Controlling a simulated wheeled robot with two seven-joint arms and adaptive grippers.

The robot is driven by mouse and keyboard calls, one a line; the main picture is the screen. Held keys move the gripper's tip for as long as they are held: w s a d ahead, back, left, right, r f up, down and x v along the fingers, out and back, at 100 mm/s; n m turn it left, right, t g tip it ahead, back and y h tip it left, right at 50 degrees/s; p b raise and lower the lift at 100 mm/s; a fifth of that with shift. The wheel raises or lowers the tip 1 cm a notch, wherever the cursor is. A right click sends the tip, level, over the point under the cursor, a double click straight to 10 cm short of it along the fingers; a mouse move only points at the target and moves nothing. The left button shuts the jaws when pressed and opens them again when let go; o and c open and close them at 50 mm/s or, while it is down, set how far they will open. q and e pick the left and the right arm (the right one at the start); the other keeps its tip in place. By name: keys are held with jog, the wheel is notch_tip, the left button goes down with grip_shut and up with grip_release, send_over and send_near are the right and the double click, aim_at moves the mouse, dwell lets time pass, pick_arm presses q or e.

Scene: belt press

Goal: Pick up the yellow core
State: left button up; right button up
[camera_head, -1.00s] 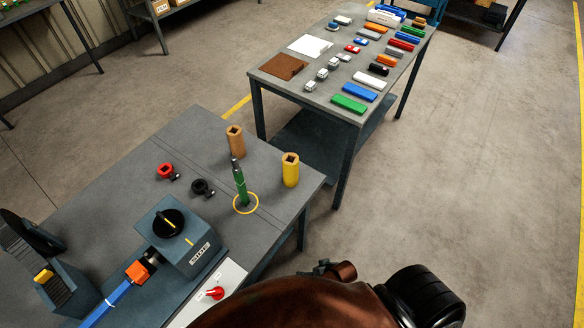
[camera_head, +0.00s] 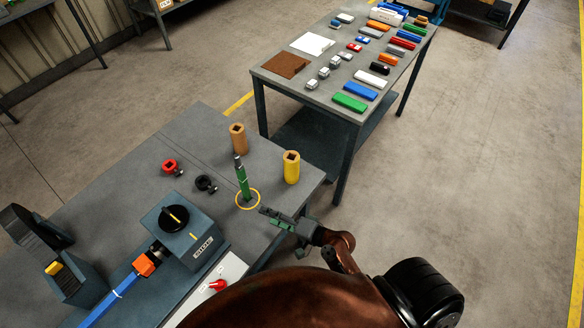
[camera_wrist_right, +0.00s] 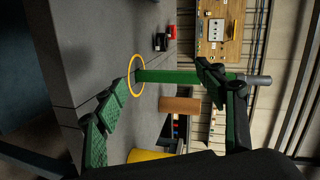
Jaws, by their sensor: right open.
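The yellow core (camera_head: 291,168), a short upright cylinder with a square hole in its top, stands near the right edge of the grey bench (camera_head: 110,190). My right gripper (camera_head: 270,214) is in front of it at the bench edge, apart from it, open and empty. In the right wrist view the open green-padded fingers (camera_wrist_right: 163,80) frame a green post, and part of the yellow core (camera_wrist_right: 150,155) shows at the bottom, partly hidden by the gripper. My left gripper is not in view.
A green post (camera_head: 242,180) stands inside a yellow ring, left of the yellow core. A tan core (camera_head: 238,138) stands behind. Red (camera_head: 170,167) and black (camera_head: 206,184) collars and a blue-grey machine (camera_head: 184,226) sit further left. A second table (camera_head: 300,90) is behind.

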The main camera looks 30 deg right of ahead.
aim_at(293, 172)
jog(key=w+d+r+m+t+h, duration=0.45)
jog(key=w+r+m+t, duration=0.2)
jog(key=m, duration=0.65)
jog(key=d+f+m+h, duration=0.2)
jog(key=d+m+h, duration=0.1)
jog(key=m, duration=0.2)
jog(key=w+d+f+m+g+h, duration=0.1)
jog(key=d+f+m+h, duration=0.1)
jog(key=m, duration=0.4)
jog(key=w+d+f+m+g+h, duration=0.1)
jog(key=d+f+m+h, duration=0.1)
jog(key=d+m+h, duration=0.2)
jog(key=shift+d+f+m+g, duration=0.3)
jog(key=shift+d+m, duration=0.2)
jog(key=shift+m, duration=0.4)
jog(key=shift+w+d+f, duration=0.1)
jog(key=shift+w+d, duration=0.1)
jog(key=shift+w, duration=0.05)
jog(key=x, duration=0.7)
jog(key=shift+c, duration=0.5)
jog(key=c, duration=1.4)
